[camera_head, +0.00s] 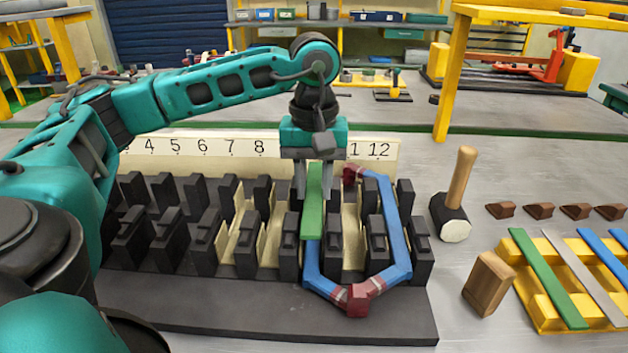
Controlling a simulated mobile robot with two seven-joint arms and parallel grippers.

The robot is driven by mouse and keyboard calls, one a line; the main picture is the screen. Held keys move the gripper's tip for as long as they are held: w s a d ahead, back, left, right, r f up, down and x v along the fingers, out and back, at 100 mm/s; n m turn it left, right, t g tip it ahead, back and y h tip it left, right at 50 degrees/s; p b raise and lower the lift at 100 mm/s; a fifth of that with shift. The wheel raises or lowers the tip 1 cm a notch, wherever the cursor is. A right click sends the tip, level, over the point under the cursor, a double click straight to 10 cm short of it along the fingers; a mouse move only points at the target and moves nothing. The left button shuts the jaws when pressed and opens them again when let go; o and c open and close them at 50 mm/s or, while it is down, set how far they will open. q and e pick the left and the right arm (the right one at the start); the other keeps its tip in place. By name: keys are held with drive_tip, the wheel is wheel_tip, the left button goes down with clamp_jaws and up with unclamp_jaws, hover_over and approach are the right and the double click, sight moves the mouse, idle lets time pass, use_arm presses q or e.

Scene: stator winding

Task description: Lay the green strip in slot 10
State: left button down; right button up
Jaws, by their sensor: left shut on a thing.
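A green strip (313,205) hangs below my left gripper (315,183), which is shut on it. The strip points down over the stator's black teeth, near the right end of the slot row. The stator base (250,318) is black, with a numbered white plate (205,146) behind it. My gripper covers part of the numbers, so I cannot tell whether the strip is inside a slot or in front of it. A blue coil (393,230) with dark red corners lies around teeth at the right end, close beside the strip. My right gripper is not in view.
A mallet (455,200) and a wooden block (487,283) stand right of the stator. A yellow rack (540,312) holds green, grey and blue strips at the far right. Several brown wedges (538,211) lie behind it.

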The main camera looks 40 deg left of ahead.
sight(314, 195)
use_arm(q)
drive_tip(key=shift+f, duration=0.3)
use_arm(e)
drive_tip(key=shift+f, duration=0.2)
use_arm(q)
drive_tip(key=shift+f+b, duration=0.4)
drive_tip(key=shift+b, duration=0.1)
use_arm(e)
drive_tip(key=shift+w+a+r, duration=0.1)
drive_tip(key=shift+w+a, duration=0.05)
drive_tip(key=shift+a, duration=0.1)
use_arm(q)
drive_tip(key=shift+f+b, duration=0.3)
drive_tip(key=shift+f, duration=0.05)
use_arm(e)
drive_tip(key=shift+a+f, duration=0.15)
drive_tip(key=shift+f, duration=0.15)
use_arm(q)
drive_tip(key=shift+f+b, duration=0.55)
drive_tip(key=shift+f, duration=0.1)
drive_tip(key=shift+f+b, duration=0.4)
drive_tip(key=shift+f, duration=0.1)
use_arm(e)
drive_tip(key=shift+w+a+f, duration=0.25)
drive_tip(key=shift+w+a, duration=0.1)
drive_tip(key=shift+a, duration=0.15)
use_arm(q)
drive_tip(key=shift+f, duration=0.1)
